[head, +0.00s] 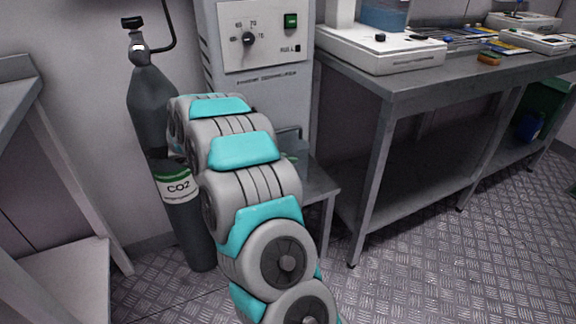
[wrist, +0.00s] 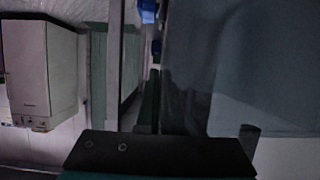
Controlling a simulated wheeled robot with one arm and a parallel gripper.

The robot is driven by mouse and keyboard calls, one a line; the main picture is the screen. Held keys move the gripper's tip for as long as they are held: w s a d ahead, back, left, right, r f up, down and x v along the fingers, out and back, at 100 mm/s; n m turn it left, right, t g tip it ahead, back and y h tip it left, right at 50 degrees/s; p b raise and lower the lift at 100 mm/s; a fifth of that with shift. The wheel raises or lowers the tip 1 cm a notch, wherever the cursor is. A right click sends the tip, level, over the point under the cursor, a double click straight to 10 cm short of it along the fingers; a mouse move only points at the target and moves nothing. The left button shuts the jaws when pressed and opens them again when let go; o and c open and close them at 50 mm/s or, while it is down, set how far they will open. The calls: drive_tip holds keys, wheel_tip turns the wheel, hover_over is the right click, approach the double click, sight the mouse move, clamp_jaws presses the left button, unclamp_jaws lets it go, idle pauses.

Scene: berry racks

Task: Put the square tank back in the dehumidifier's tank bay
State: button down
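The dehumidifier (head: 262,90) is the tall pale cabinet with a dial and a green switch, behind my arm in the head view. Its lower front and the tank bay are hidden by my arm. A bluish-grey translucent shape with a handle, apparently the square tank (head: 300,146), shows partly beside my arm, above a low grey stand (head: 322,184). In the wrist view a large dark blue-grey surface, perhaps the tank (wrist: 250,65), fills the right side very close. A dark part of my gripper (wrist: 160,154) crosses the bottom. Its fingertips are not clear, and I cannot tell whether it grips anything.
A CO2 cylinder (head: 182,205) stands close left of my arm. A grey workbench (head: 420,82) with lab equipment runs along the right, and another bench (head: 20,80) is at the left edge. The metal floor (head: 450,255) at front right is clear.

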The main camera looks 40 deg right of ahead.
drive_tip(key=shift+f, duration=1.4)
drive_tip(key=c, duration=1.1)
unclamp_jaws()
drive_tip(key=shift+o, duration=0.2)
drive_tip(key=v, duration=1.2)
